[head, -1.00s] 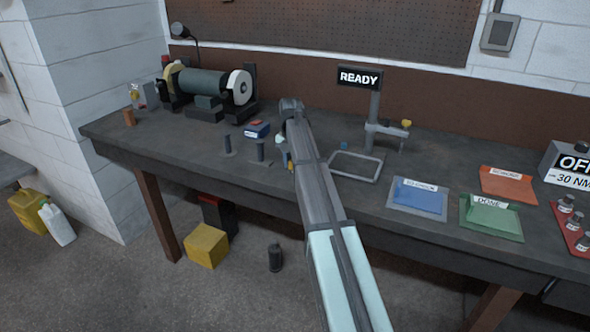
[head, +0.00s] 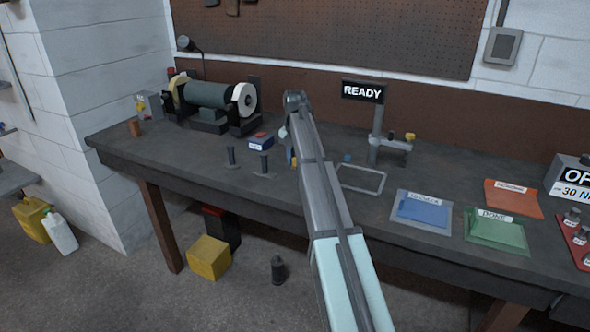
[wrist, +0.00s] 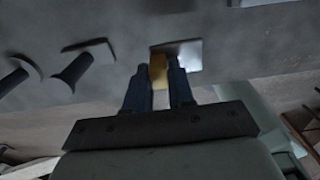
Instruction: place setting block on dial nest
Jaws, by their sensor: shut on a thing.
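My gripper (wrist: 162,70) is shut on a brass-coloured piece (wrist: 158,72), which I take to be the setting block. Only a narrow part shows between the dark fingers. A bright, square metal surface (wrist: 185,52) lies just beyond the fingertips; I cannot tell whether it belongs to the held piece or to the bench. In the head view, my arm hides most of the gripper, right of two dark posts. I cannot clearly identify the dial nest; a grey stand (head: 377,135) with a side arm and yellow tip stands right of my arm.
Two dark posts (head: 231,157) (head: 264,164) on flat bases stand left of my gripper. A grey frame (head: 361,178) lies right of my arm. Blue (head: 423,212), green (head: 496,232) and orange (head: 512,199) trays lie further right.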

